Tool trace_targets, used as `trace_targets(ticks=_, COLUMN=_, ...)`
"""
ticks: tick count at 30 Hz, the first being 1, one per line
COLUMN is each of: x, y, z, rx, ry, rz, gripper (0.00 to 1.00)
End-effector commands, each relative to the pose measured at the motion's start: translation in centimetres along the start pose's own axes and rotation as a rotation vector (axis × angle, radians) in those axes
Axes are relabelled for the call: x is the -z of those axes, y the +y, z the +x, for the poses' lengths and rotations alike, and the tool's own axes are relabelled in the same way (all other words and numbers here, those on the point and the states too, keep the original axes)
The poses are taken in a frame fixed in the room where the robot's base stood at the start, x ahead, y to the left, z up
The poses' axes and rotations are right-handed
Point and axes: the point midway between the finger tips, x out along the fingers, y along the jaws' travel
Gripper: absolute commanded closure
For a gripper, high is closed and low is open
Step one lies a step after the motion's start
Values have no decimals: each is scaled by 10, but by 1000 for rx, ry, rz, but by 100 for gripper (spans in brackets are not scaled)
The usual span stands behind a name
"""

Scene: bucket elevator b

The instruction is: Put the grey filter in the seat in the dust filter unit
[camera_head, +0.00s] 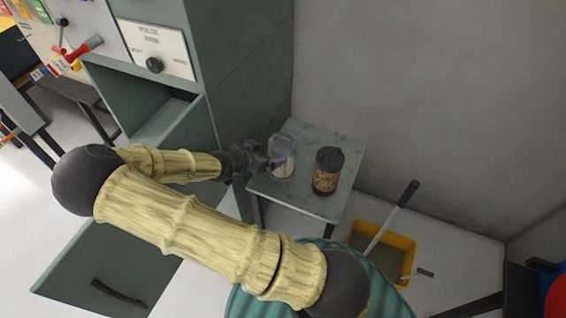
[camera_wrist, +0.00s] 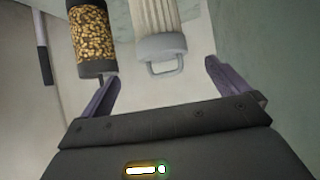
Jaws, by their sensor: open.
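The grey filter (camera_head: 283,160) stands on a small green table (camera_head: 338,203) beside the cabinet. In the wrist view the filter (camera_wrist: 161,43) shows a pale pleated body and a grey cap with a loop handle, between and beyond my fingertips. My gripper (camera_head: 268,160) is at the filter's left side in the head view. In the wrist view my gripper (camera_wrist: 163,78) is open, with its two purple fingers apart and nothing held. The green cabinet (camera_head: 150,115) has an open recess and a lowered door; I cannot tell if a filter seat is inside.
A dark-capped jar of brown grains (camera_head: 326,172) stands on the table right of the filter, near one finger in the wrist view. A yellow tub (camera_head: 385,252) with a long handle is on the floor. A "PULSE" panel with a knob (camera_head: 154,64) sits above the recess.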

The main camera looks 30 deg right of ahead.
Motion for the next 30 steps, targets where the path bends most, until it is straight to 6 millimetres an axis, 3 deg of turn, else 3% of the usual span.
trace_targets(ticks=13, x=1, y=0, z=56, rx=0, ry=0, rz=1, gripper=0)
trace_targets(ticks=30, x=2, y=0, z=72, rx=-1, ry=1, rz=2, gripper=0)
